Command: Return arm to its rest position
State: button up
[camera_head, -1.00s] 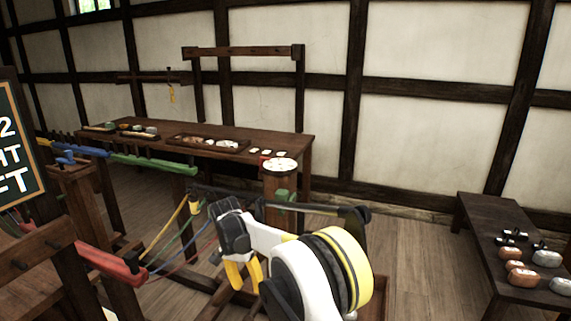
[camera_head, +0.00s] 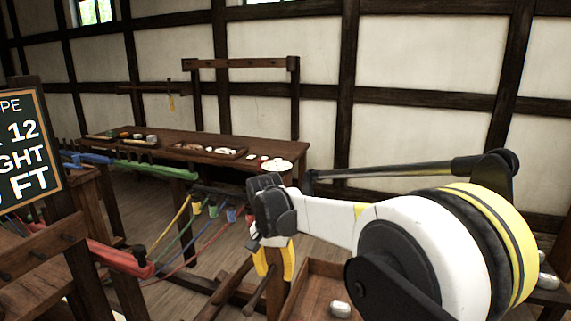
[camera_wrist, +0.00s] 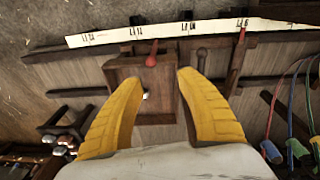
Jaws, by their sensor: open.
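My gripper (camera_head: 272,262) hangs fingers-down at the end of my white arm in the head view, right of the coloured ropes. Its two yellow fingers also show in the wrist view (camera_wrist: 158,85), spread apart with nothing between them. Below and beyond the fingers, the wrist view shows a wooden tray (camera_wrist: 122,72) with a red-handled piece (camera_wrist: 151,58) at its far edge and a small metal piece in it. The head view shows a wooden tray (camera_head: 310,300) with a silver weight (camera_head: 340,309) right of my gripper.
A long wooden table (camera_head: 150,152) with trays stands along the back wall. A red arm (camera_head: 118,260), a green bar (camera_head: 155,168) and taut coloured ropes (camera_head: 185,235) are at left. A chalkboard (camera_head: 28,150) stands at the left edge. Some floor is open beneath the back table.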

jog(key=s+d+r+n+t+y, duration=0.1)
jog(key=s+d+r+t, duration=0.2)
jog(key=s+d+r, duration=0.85)
jog(key=s+d+f+n+t, duration=0.1)
jog(key=s+d+f, duration=0.1)
jog(key=s+d, duration=0.3)
jog(key=s+d+f+t, duration=0.2)
jog(key=s+d, duration=0.3)
jog(key=s, duration=0.6)
jog(key=shift+f+n, duration=0.4)
jog(key=shift+f, duration=0.35)
jog(key=shift+d, duration=0.1)
